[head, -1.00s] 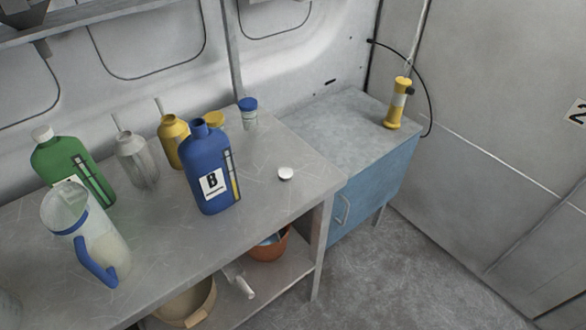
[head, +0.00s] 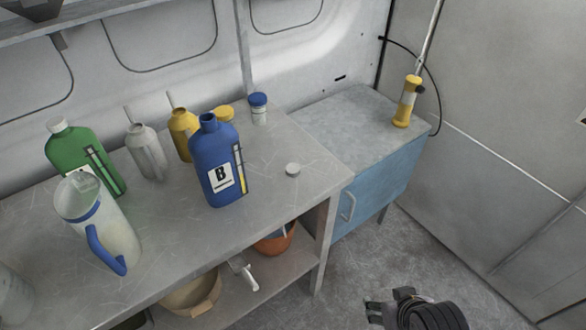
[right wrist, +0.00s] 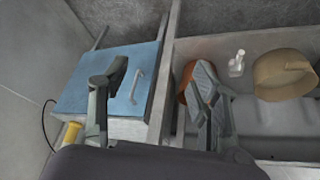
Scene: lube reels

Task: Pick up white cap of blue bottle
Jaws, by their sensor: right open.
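The white cap (head: 292,169) lies alone on the grey workbench (head: 270,150), to the right of the blue bottle. The blue bottle (head: 215,165) stands upright with an open neck and a label marked B. My right gripper (head: 384,308) shows at the bottom of the head view, over the floor, to the right of the bench and well apart from the cap. In the right wrist view its two fingers are spread open with nothing between them (right wrist: 158,85). The cap is not visible in that view. My left gripper is not in view.
A green bottle (head: 84,160), a clear jug (head: 105,225), metal and yellow oil cans (head: 146,155) and a blue-capped jar (head: 258,110) stand on the bench. A blue cabinet (head: 380,180) adjoins it. The bench top around the cap is clear.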

